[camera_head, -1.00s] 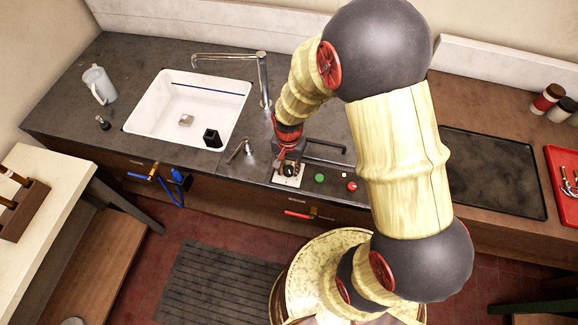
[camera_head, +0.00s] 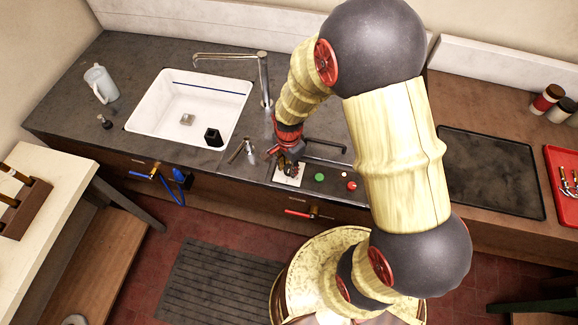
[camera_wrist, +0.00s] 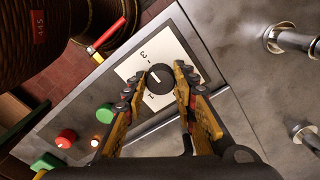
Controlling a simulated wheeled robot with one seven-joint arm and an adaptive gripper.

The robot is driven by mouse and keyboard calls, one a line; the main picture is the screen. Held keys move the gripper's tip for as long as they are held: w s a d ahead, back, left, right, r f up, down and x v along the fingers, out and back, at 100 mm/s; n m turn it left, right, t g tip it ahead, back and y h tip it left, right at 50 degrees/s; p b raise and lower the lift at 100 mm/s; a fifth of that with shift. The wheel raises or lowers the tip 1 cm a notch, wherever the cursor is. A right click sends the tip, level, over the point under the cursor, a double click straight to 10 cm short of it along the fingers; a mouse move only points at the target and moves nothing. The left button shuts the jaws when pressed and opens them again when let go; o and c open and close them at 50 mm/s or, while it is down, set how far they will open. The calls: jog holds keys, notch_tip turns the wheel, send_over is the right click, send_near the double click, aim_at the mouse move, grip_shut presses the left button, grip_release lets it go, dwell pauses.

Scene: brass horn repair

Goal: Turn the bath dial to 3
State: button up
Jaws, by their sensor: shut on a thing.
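The bath dial (camera_wrist: 160,82) is a round black knob with a pale pointer line, on a white plate (camera_wrist: 171,42) with printed marks; a 3 and a 1 can be made out. The pointer's exact mark is hard to read. My gripper (camera_wrist: 159,76) has one finger on each side of the knob and is shut on it. In the head view my gripper (camera_head: 289,163) points down over the white plate (camera_head: 288,180) at the counter's front and hides most of the dial.
Beside the plate are a green button (camera_head: 319,177) and a red button (camera_head: 351,186). A dark bar handle (camera_head: 325,143) lies behind, and a small metal lever tap (camera_head: 248,150) stands left. A white sink (camera_head: 190,105) is further left. A red-handled valve (camera_head: 298,213) is on the front below.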

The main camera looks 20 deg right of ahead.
aim_at(288, 169)
jog(key=o, duration=1.2)
jog(key=shift+c, duration=0.2)
notch_tip(288, 169, up, 12)
dwell(0.5)
